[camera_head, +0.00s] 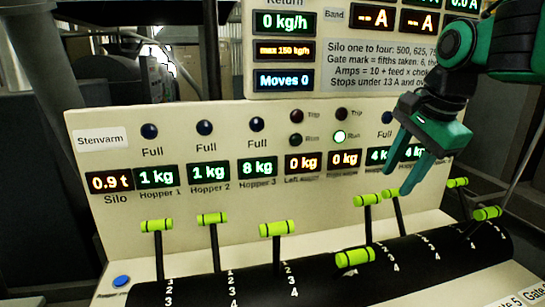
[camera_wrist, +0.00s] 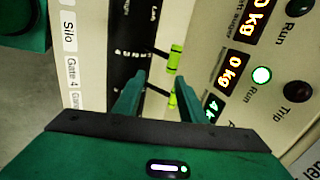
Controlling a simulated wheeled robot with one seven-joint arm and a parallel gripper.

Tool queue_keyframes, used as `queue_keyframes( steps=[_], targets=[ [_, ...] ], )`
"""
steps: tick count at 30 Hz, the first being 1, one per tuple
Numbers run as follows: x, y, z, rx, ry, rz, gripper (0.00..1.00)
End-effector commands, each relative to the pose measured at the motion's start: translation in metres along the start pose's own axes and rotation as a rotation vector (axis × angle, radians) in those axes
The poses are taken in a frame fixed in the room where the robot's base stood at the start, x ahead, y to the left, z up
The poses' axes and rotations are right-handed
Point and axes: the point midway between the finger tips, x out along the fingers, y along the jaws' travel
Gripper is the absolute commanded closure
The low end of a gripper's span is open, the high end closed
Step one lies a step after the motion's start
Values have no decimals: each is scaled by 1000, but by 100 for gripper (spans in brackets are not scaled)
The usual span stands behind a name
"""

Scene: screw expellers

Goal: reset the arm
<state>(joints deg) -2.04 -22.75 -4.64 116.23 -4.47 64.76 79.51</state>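My green arm comes in from the upper right in the head view. My gripper (camera_head: 395,184) points down in front of the right side of the pale control panel (camera_head: 100,155), above the lever row. Its two fingers are apart with nothing between them that I can see held. In the wrist view my gripper (camera_wrist: 162,92) also shows spread fingers. A lime lever handle (camera_wrist: 175,58) lies beyond the fingertips, and another handle (camera_wrist: 172,100) appears in the gap between the fingers. I cannot tell how far off that one is.
Lime-handled levers rise from a black slotted drum (camera_head: 330,285); handles include one at left (camera_head: 157,225), one nearer the front (camera_head: 355,257) and one at right (camera_head: 487,213). A blue button (camera_head: 121,281) is at front left. A green Run lamp (camera_head: 340,137) glows. The upper display (camera_head: 284,80) reads Moves 0.

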Motion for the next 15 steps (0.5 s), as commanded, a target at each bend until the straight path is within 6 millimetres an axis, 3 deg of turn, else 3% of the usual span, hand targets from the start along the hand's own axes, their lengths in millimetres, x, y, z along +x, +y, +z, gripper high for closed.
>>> queue_keyframes(
  steps=[9,15],
  targets=[
    [62,121,-50,-335,-15,173,62],
    [94,207,-62,-564,-86,271,62]
  ],
)
